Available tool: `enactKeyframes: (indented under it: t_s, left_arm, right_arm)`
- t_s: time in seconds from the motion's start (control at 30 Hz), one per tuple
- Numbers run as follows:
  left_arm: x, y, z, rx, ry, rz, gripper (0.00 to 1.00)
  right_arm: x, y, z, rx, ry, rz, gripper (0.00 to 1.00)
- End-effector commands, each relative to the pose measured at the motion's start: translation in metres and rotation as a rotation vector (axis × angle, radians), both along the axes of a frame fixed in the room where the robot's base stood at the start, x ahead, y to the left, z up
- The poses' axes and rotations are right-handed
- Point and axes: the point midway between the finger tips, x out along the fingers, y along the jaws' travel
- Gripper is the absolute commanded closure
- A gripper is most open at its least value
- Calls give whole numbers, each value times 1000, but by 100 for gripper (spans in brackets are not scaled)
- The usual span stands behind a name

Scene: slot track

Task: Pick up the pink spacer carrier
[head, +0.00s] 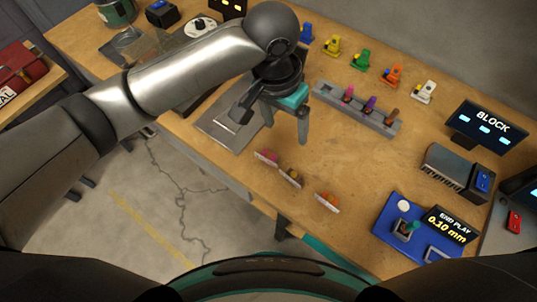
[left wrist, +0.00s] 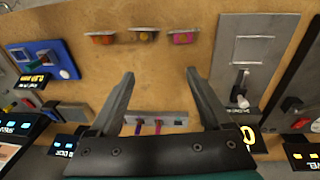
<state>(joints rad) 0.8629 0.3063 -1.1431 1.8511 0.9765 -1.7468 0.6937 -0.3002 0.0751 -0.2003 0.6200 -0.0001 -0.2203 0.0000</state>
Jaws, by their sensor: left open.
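The pink spacer carrier (head: 265,157) is a small pink piece with a pale plate, lying near the front edge of the wooden table. It is the leftmost of three such pieces in the head view. In the left wrist view the pink carrier (left wrist: 182,38) is at the top, right of the yellow and orange ones. My left gripper (head: 286,136) is open and empty above the table, pointing down, apart from the carrier. In the left wrist view its fingers (left wrist: 160,74) are spread over bare wood. My right gripper does not show.
A yellow carrier (head: 290,177) and an orange carrier (head: 327,202) lie beside the pink one. A grey slot rail (head: 330,93) holds coloured pegs, one of them pink. A metal plate fixture (left wrist: 255,50) is close by. A blue fixture (head: 385,225) stands at the right.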

Motion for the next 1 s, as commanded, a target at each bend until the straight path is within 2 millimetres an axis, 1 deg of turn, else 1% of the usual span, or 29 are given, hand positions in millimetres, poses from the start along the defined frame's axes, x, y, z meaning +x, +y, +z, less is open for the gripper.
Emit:
enactKeyframes:
  t_s: [0.03, 0.1, 0.2, 0.27, 0.33, 0.47, 0.6, 0.7, 0.83, 1.0]
  left_arm:
    - [6, 7, 5, 38, -4, 9, 18]
    - [10, 15, 9, 81, 2, 22, 18]
    - [13, 23, 13, 119, 6, 35, 18]
    - [14, 25, 13, 131, 9, 41, 18]
    - [14, 27, 9, 138, 12, 44, 18]
    - [13, 27, -13, 139, 12, 45, 18]
    - [13, 27, -44, 139, 13, 44, 18]
    - [13, 27, -64, 139, 12, 44, 18]
    - [13, 27, -80, 136, 11, 43, 18]
    - [13, 27, -89, 135, 10, 42, 18]
  right_arm:
    - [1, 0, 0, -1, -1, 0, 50]
    - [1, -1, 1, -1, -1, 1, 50]
    - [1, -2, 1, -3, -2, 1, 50]
    - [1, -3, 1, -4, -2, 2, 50]
    - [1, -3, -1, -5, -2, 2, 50]
    - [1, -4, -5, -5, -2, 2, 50]
    - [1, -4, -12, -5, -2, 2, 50]
    - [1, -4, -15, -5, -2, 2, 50]
    - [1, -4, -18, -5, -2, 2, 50]
    - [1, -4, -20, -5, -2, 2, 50]
